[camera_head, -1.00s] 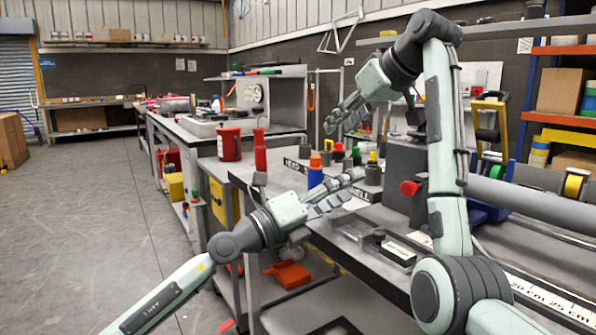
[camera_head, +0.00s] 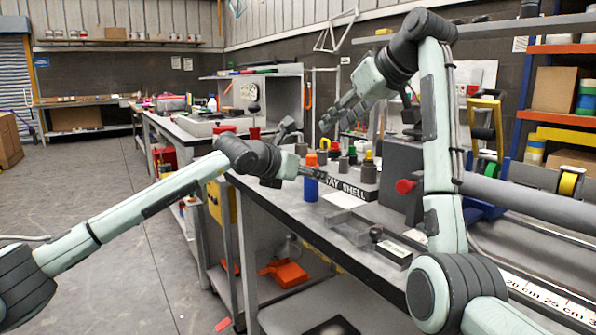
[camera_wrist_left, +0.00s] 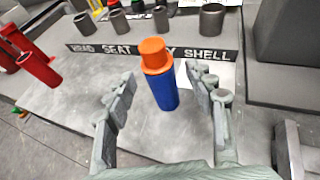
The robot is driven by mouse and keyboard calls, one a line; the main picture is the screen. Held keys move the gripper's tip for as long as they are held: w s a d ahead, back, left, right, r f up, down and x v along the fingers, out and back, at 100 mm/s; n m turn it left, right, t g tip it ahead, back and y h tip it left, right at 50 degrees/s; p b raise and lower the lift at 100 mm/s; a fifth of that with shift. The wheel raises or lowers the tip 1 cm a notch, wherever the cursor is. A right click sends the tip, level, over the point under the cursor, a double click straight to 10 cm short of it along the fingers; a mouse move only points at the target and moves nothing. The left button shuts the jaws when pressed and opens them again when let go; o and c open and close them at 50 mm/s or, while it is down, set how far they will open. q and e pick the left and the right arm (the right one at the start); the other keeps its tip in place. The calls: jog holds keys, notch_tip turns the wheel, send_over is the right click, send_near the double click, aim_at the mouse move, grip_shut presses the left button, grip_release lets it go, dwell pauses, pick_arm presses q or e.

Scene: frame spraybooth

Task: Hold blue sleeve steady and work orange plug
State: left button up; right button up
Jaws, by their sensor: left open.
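The blue sleeve (camera_head: 311,190) stands upright on the grey bench, with the orange plug (camera_head: 311,159) in its top. In the left wrist view the sleeve (camera_wrist_left: 164,92) and plug (camera_wrist_left: 154,55) are central, between the spread fingers of my left gripper (camera_wrist_left: 160,78). Gaps show on both sides, so it is open and not holding the sleeve. In the head view a finger of it crosses in front of the sleeve. My right gripper (camera_head: 335,113) hangs above and behind the sleeve, its fingers apart and empty.
A label strip (camera_wrist_left: 150,52) and several grey cups (camera_wrist_left: 212,20) stand behind the sleeve. A red cylinder (camera_wrist_left: 38,68) is to its left. A dark machine block with a red knob (camera_head: 405,187) is to the right. The bench top in front is mostly clear.

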pick_arm(q)
jog(key=shift+x, duration=1.2)
